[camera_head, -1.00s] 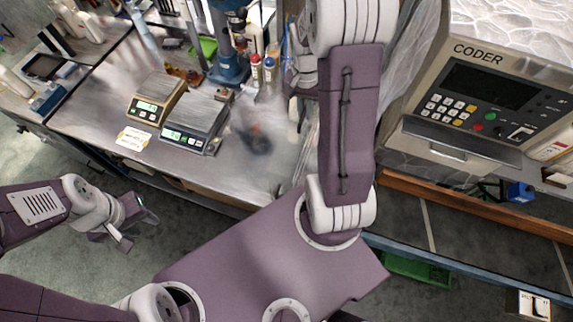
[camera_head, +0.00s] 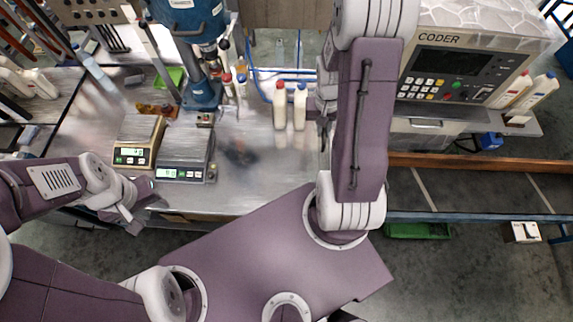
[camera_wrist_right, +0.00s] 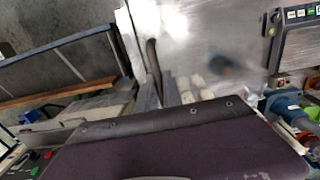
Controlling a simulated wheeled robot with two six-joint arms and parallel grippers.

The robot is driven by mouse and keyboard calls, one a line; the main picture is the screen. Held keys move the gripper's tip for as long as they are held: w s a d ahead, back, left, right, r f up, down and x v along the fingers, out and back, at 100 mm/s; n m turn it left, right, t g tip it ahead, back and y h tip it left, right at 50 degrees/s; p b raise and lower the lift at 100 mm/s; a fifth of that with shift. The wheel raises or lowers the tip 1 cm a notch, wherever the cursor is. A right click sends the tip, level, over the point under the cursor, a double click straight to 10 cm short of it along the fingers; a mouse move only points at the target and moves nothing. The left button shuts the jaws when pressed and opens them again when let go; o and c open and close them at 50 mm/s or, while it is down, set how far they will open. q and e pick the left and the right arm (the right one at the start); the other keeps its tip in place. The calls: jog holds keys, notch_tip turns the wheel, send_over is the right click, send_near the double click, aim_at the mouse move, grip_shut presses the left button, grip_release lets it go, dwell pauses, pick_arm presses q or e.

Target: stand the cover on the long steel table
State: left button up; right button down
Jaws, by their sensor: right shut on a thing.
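The long steel table (camera_head: 270,180) runs across the head view and shows shiny in the right wrist view (camera_wrist_right: 205,25). My right gripper (camera_head: 325,110) is over the table's right part, mostly hidden by my right arm. In the right wrist view its grey fingers (camera_wrist_right: 160,92) are shut on a thin, dark, curved piece (camera_wrist_right: 154,60), which I take for the cover. Its full shape and whether it touches the table cannot be told. My left gripper (camera_head: 138,212) looks open and empty, in front of the table's left front edge.
Two white bottles (camera_head: 290,115), red- and blue-capped, stand close left of my right gripper. Two scales, one tan (camera_head: 137,143) and one grey (camera_head: 185,152), stand at the left. A blue machine (camera_head: 201,92) stands behind. The CODER machine (camera_head: 455,75) is at right. The table's front middle is clear.

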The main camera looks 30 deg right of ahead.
jog(key=w+a+f+b, duration=0.5)
jog(key=a+f+b, duration=0.4)
jog(key=f, duration=0.1)
jog(key=shift+w+a+f, duration=0.2)
jog(key=shift+w+a, duration=0.15)
jog(key=shift+w, duration=0.05)
jog(key=c, duration=1.8)
grip_release()
jog(key=shift+f, duration=0.2)
jog(key=shift+c, duration=0.2)
jog(key=o, duration=0.3)
jog(key=shift+o, duration=0.2)
jog(key=shift+s, duration=0.1)
